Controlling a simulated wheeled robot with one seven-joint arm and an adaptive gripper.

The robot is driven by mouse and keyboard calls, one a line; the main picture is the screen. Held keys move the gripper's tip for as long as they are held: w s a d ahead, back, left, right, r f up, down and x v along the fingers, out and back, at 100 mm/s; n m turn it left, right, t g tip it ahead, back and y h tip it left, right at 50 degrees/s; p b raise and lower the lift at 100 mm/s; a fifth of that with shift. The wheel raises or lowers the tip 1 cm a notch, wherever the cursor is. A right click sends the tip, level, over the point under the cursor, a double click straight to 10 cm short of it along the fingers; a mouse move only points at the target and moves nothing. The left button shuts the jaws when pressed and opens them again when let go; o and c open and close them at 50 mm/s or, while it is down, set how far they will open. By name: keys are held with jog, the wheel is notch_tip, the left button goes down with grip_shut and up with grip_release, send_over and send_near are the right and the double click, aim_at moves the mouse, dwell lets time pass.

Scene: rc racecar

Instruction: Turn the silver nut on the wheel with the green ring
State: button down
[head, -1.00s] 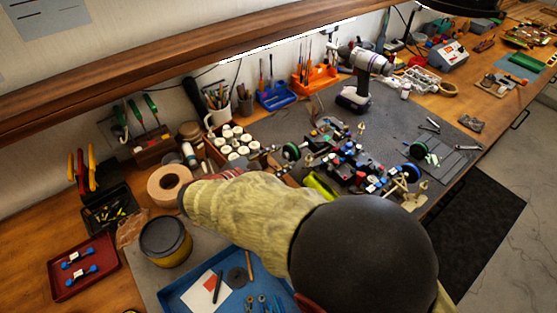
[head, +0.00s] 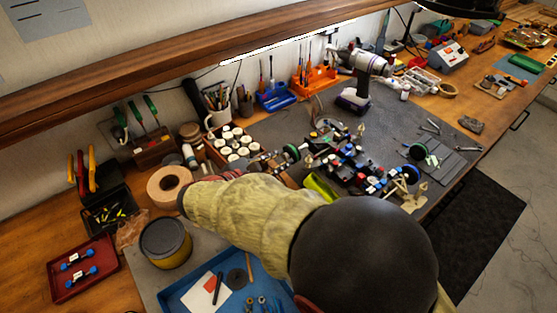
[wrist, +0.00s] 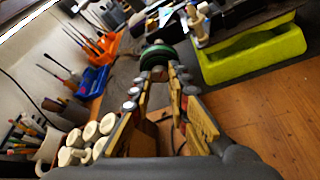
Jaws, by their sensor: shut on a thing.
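The wheel with the green ring (head: 292,152) is on the near left corner of the partly built RC car (head: 350,165). In the wrist view the dark wheel and its green ring (wrist: 157,56) lie just beyond my fingertips. My gripper (wrist: 158,76) points at the wheel's outer face, its fingers on either side of the wheel's middle. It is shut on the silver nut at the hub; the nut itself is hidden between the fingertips. In the head view my forearm and sleeve-like links cover most of my gripper.
A lime-green stand (wrist: 255,52) under the car is close on the right in the wrist view. White-capped jars (head: 235,142) stand close on the left. A tape roll (head: 168,186), a blue tray (head: 185,292) and a cordless drill (head: 358,85) are around the mat.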

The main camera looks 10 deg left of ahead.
jog(key=shift+r+n+p, duration=0.2)
jog(key=shift+n+p, duration=0.1)
jog(key=shift+p, duration=0.75)
jog(key=shift+h+p, duration=0.3)
jog(key=shift+p, duration=0.3)
jog(key=n+p, duration=0.1)
jog(key=p, duration=0.2)
jog(key=n+g+p, duration=0.1)
jog(key=p, duration=0.2)
jog(key=shift+w+a+r+h, duration=0.1)
jog(key=shift+r+h, duration=0.1)
jog(key=shift+h, duration=0.2)
jog(key=n+g+h+p, duration=0.1)
jog(key=n+p, duration=0.1)
jog(key=p, duration=0.4)
jog(key=shift+w+a+f, duration=0.1)
jog(key=shift+a, duration=0.05)
jog(key=shift+f+n+g+h+p, duration=0.15)
jog(key=shift+n+g+h+p, duration=0.45)
jog(key=shift+p, duration=0.65)
jog(key=shift+f+n, duration=0.1)
jog(key=shift+n, duration=0.2)
jog(key=shift+a, duration=0.1)
jog(key=c, duration=1.7)
grip_release()
